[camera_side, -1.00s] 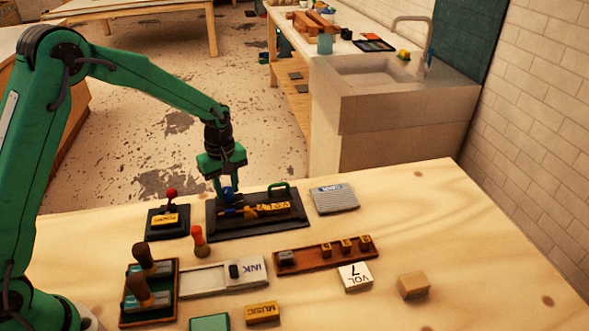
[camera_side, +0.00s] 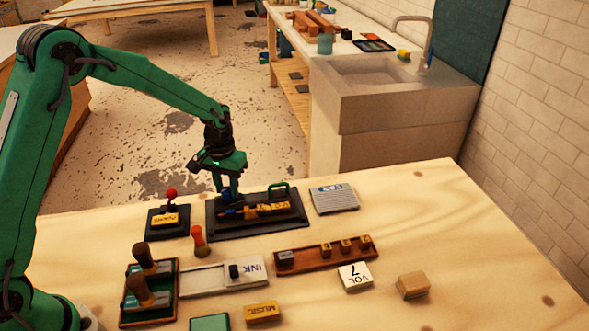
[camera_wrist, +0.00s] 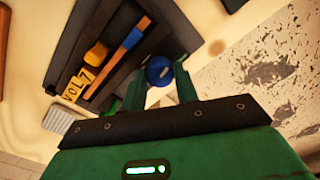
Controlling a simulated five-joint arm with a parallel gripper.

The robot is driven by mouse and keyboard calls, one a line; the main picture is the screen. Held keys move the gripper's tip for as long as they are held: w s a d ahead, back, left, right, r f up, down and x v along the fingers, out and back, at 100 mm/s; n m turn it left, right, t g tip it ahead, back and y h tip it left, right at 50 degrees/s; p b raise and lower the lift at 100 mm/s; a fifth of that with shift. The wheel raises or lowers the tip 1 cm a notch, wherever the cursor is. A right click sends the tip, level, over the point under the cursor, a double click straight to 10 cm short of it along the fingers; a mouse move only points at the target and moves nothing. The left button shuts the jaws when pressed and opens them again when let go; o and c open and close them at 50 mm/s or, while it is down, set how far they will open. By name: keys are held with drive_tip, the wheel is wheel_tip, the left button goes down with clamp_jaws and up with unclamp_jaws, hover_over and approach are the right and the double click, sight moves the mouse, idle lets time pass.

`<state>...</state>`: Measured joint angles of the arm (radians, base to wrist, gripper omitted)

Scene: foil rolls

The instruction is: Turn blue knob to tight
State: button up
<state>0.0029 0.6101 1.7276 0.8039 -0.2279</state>
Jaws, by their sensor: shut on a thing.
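The blue knob (camera_wrist: 159,71) is round and sits at the edge of a dark panel (camera_wrist: 66,47), between the fingers of my gripper (camera_wrist: 166,88) in the wrist view. My gripper is shut on the knob. In the side view my gripper (camera_side: 228,190) points down over the left back part of the dark panel (camera_side: 245,231), and its fingers mostly hide the knob there. No marking for tight is readable in either view.
A red-knobbed lever box (camera_side: 168,221) stands close on the left. An orange-topped peg (camera_side: 198,240) stands in front. A grey ribbed block (camera_side: 334,198) lies to the right.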

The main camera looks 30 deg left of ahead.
sight(227, 189)
drive_tip(key=m, duration=1.1)
drive_tip(key=shift+m, duration=1.7)
drive_tip(key=o, duration=1)
drive_tip(key=shift+r, duration=0.1)
drive_tip(key=shift+r, duration=3.85)
